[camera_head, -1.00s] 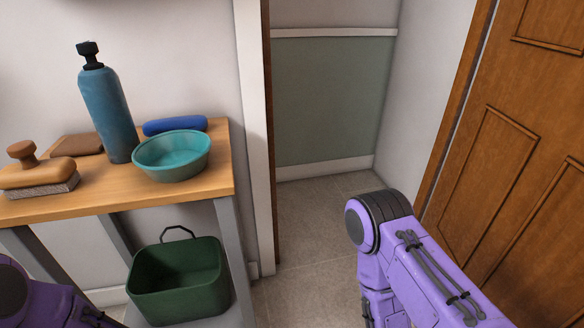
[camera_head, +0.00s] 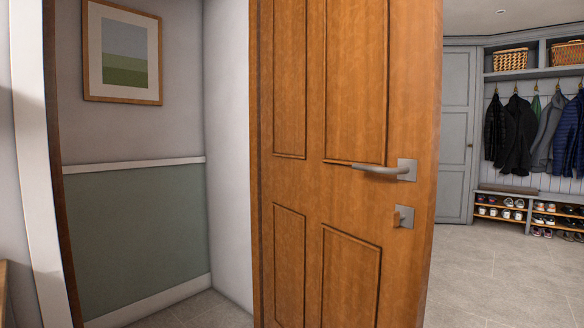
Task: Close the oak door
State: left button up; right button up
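The oak door (camera_head: 345,215) stands open in the middle of the head view, with its panelled face toward me. A silver lever handle (camera_head: 385,170) sits near its right edge, with a small latch plate (camera_head: 403,217) below it. The doorway opening lies to the left of the door, between the door and a white frame (camera_head: 35,170) with a dark wooden edge. The bottom of the door is cut off by the picture. Neither of my grippers is in view.
Past the opening is a wall with a green lower panel (camera_head: 140,235) and a framed picture (camera_head: 123,52). At right, coats (camera_head: 520,130) hang above a shoe rack (camera_head: 510,208). Tiled floor (camera_head: 490,275) right of the door is clear.

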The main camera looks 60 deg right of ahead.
aim_at(344, 83)
jog(key=u, duration=2)
jog(key=k, duration=2.9)
jog(key=z, duration=2.25)
jog(key=i, duration=0.5)
jog(key=z, duration=0.05)
jog(key=k, duration=1)
jog(key=z, duration=1.05)
jog(key=i, duration=0.4)
